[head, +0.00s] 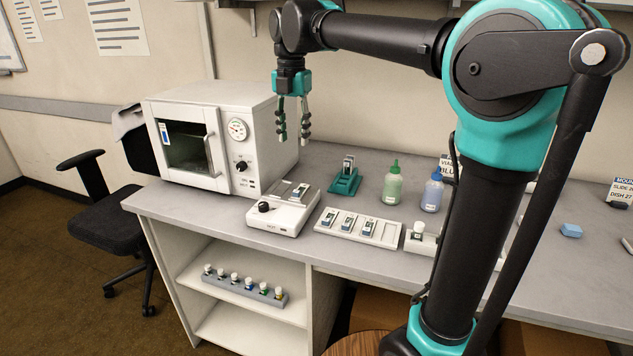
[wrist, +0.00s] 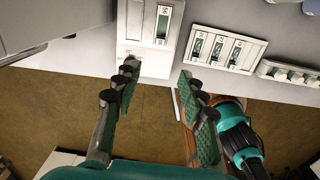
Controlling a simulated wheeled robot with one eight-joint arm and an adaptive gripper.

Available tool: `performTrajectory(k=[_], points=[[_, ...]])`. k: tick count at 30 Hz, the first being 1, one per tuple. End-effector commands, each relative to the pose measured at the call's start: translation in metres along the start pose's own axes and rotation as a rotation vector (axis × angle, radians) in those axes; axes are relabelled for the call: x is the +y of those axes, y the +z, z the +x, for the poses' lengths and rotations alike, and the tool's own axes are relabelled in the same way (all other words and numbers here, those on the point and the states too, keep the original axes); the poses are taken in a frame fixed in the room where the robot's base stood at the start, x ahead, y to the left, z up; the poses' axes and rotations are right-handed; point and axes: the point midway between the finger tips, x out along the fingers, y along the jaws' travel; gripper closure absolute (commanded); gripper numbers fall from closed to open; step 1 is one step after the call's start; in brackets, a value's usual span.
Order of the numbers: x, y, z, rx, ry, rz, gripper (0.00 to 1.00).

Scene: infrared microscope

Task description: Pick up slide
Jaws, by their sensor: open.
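A slide (head: 299,190) lies on the white heater-like device (head: 277,219). In the wrist view this slide (wrist: 163,22) is at top centre, ahead of the fingertips. Several more slides lie in a white tray (head: 325,225), which the wrist view also shows (wrist: 253,69). Another slide (head: 348,162) stands upright in a green holder (head: 344,186). My gripper (head: 293,138) points down above the bench, in front of the oven's right side. Its fingers (wrist: 158,76) are apart with nothing between them, clear of every slide.
A white oven (head: 215,140) stands at the left. A green bottle (head: 393,188) and a blue bottle (head: 432,194) stand right of the holder. A rack of vials (head: 246,288) is on the shelf below. Bare bench lies around the holder.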

Motion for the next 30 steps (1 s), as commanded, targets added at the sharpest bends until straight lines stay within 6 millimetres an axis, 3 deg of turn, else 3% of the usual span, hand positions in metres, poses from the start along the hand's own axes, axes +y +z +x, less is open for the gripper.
performTrajectory(k=[5,21,30], points=[[0.006,-0.004,-0.001,0.006,-0.008,-0.075,0.59],[0.005,-0.003,0.098,0.006,-0.007,-0.071,0.59],[0.004,-0.003,0.120,0.006,-0.007,-0.071,0.59]])
